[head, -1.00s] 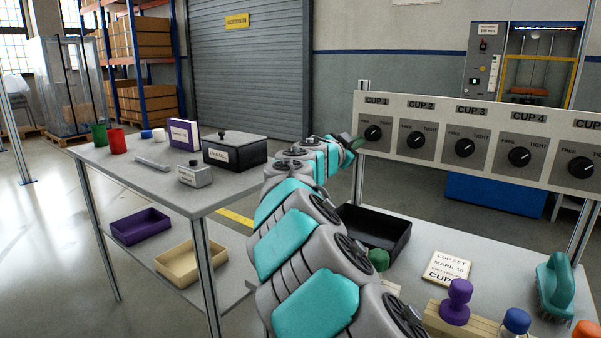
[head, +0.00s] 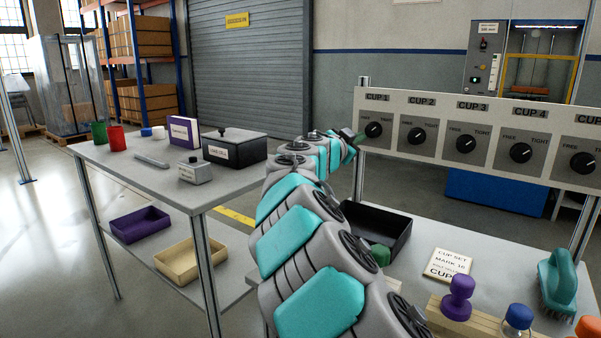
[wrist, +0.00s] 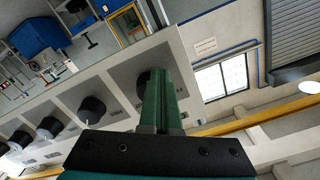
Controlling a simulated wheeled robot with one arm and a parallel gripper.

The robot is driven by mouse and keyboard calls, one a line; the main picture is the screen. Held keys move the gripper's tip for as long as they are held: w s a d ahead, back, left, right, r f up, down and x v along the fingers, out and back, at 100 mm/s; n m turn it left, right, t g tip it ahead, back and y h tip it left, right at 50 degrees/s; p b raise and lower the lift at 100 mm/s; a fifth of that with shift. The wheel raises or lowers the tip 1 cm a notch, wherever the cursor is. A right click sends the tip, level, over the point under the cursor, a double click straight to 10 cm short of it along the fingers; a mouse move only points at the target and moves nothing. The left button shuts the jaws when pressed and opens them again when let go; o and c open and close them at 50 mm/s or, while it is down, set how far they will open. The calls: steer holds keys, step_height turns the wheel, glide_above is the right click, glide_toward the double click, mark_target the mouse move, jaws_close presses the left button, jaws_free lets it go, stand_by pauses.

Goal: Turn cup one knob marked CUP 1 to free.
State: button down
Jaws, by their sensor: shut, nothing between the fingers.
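The CUP 1 knob (head: 373,130) is a round black dial on a grey plate, at the left end of a pale panel. Its pointer is too small to read for certain. My gripper (head: 357,139) is at the knob's left edge in the head view, its green fingers shut and empty. In the wrist view the closed fingers (wrist: 161,78) cover part of a dark knob (wrist: 143,82), probably CUP 1. I cannot tell whether they touch it.
The CUP 2 knob (head: 417,135) and several more dials continue to the right. Below the panel, a bench holds a black tray (head: 385,225), a label card (head: 449,264), a purple-topped stamp (head: 458,297) and a teal brush (head: 558,285). A side table (head: 140,178) stands left.

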steer(key=shift+s+d+f+b, duration=0.35)
steer(key=shift+d+f+b, duration=0.15)
steer(key=shift+b, duration=3.55)
steer(key=shift+s+d+b, duration=0.25)
steer(key=shift+d+b, duration=0.1)
steer(key=shift+b, duration=1.55)
steer(key=shift+s+d+r+b, duration=0.1)
steer(key=shift+b, duration=0.3)
steer(key=shift+f+b, duration=0.5)
steer(key=shift+b, duration=0.4)
steer(key=shift+s+a+f+b, duration=0.15)
steer(key=shift+s+a+b, duration=0.2)
steer(key=shift+b, duration=0.1)
steer(key=v, duration=0.5)
